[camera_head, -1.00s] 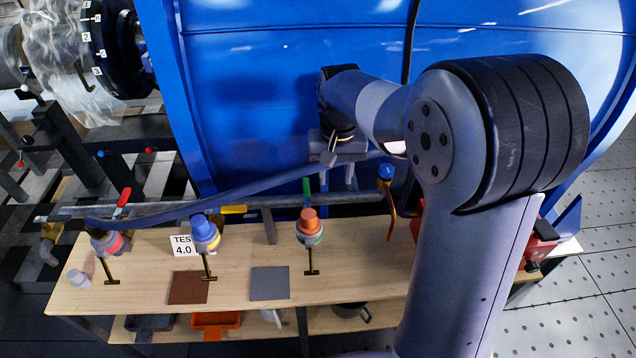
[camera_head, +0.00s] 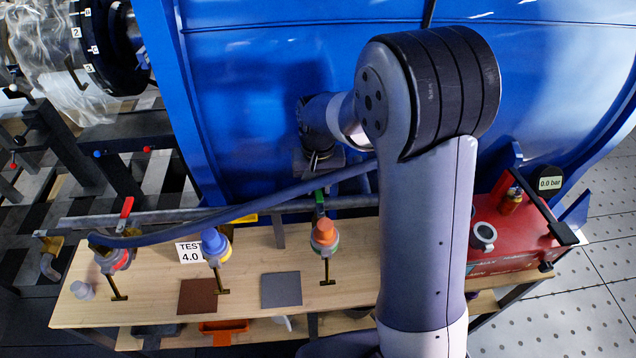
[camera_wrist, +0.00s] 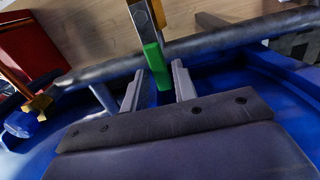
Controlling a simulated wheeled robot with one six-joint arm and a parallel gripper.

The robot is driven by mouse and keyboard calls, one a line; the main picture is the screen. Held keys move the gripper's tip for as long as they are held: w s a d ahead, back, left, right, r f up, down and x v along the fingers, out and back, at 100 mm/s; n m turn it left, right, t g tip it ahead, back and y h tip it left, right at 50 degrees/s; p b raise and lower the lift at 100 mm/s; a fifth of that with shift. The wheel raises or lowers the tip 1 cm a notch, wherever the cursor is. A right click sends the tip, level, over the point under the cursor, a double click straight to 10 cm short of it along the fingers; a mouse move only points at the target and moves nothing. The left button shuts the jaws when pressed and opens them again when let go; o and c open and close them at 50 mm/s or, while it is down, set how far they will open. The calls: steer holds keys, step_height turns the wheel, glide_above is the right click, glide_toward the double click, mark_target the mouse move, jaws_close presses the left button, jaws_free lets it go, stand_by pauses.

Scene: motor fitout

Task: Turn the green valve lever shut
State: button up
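The green valve lever (camera_head: 319,198) stands up at the pipe, above the valve with the orange cap (camera_head: 324,232). In the wrist view the green lever (camera_wrist: 157,66) reaches into the gap between my two fingers, with space on both sides. My gripper (camera_wrist: 157,84) is open. In the head view my gripper (camera_head: 316,173) is just above the green lever; its fingers are small and partly hidden there.
The pipe (camera_head: 282,208) runs along the bench's back edge, with a blue hose (camera_head: 240,207) before it. A red box (camera_head: 505,243) and gauge (camera_head: 550,183) are right. The blue tank (camera_head: 250,100) stands behind.

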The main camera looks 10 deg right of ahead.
jaws_close()
steer(key=shift+d, duration=0.15)
stand_by(0.4)
steer(key=d+m, duration=0.1)
steer(key=m, duration=0.1)
steer(key=m+b, duration=0.1)
steer(key=shift+s+d+m, duration=0.15)
steer(key=shift+d+m, duration=0.25)
steer(key=s+d+m+b, duration=0.1)
steer(key=s+d+m, duration=0.3)
steer(key=m, duration=1)
steer(key=shift+s+b, duration=0.4)
steer(key=shift+s, duration=0.4)
steer(key=shift+o, duration=1.5)
jaws_free()
steer(key=shift+s, duration=0.1)
